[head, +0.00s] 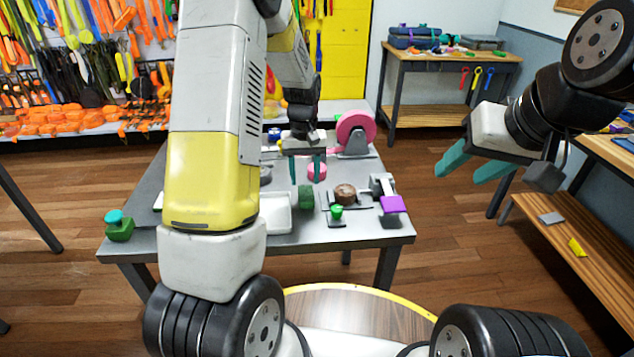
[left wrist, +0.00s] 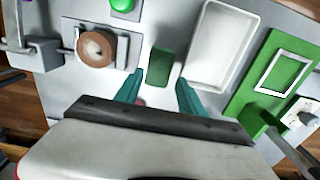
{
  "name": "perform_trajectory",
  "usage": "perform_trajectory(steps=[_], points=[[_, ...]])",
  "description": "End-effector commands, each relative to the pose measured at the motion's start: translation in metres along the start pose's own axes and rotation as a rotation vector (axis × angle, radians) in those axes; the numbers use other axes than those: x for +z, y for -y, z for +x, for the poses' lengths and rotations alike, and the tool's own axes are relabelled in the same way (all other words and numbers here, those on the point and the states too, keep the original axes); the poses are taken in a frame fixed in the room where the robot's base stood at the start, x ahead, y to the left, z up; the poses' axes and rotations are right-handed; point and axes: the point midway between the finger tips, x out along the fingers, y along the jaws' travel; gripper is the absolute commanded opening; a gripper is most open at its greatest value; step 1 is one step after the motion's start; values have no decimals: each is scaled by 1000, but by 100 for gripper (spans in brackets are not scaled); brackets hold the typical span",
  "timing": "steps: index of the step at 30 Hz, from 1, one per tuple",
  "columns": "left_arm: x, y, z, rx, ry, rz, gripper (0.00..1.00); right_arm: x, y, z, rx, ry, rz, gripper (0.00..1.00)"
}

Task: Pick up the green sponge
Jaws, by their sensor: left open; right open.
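The green sponge (head: 305,197) is a small dark green block lying on the grey table (head: 228,240), just right of the white tray. In the left wrist view the sponge (left wrist: 160,66) lies between and beyond my teal fingertips. My left gripper (head: 305,172) is open and empty, over the table on the far side of the sponge. It also shows open in the left wrist view (left wrist: 160,84). I cannot tell its exact height above the sponge. My right gripper (head: 462,170) is open and empty, out to the right, clear of the table.
The white tray (left wrist: 222,45) borders the sponge on one side. On the other are a brown roll (head: 345,191) on a plate and a green knob (head: 337,211). A pink wheel (head: 356,128) stands behind. A purple-flapped device (head: 393,204) is at the right edge.

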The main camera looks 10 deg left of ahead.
Motion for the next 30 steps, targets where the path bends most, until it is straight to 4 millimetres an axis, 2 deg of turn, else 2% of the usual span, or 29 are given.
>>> perform_trajectory(steps=[12,21,23,28,30], points=[[-2,-2,55,0,2,0,46,0,0,0,0,0,0,49],[-2,-2,61,1,0,1,46,0,0,0,0,0,0,49],[-2,-2,61,1,0,1,37,0,0,0,0,0,0,49],[-2,-2,61,1,0,1,3,0,0,0,0,0,0,49],[-2,-2,61,1,0,1,2,0,0,0,0,0,0,49]])
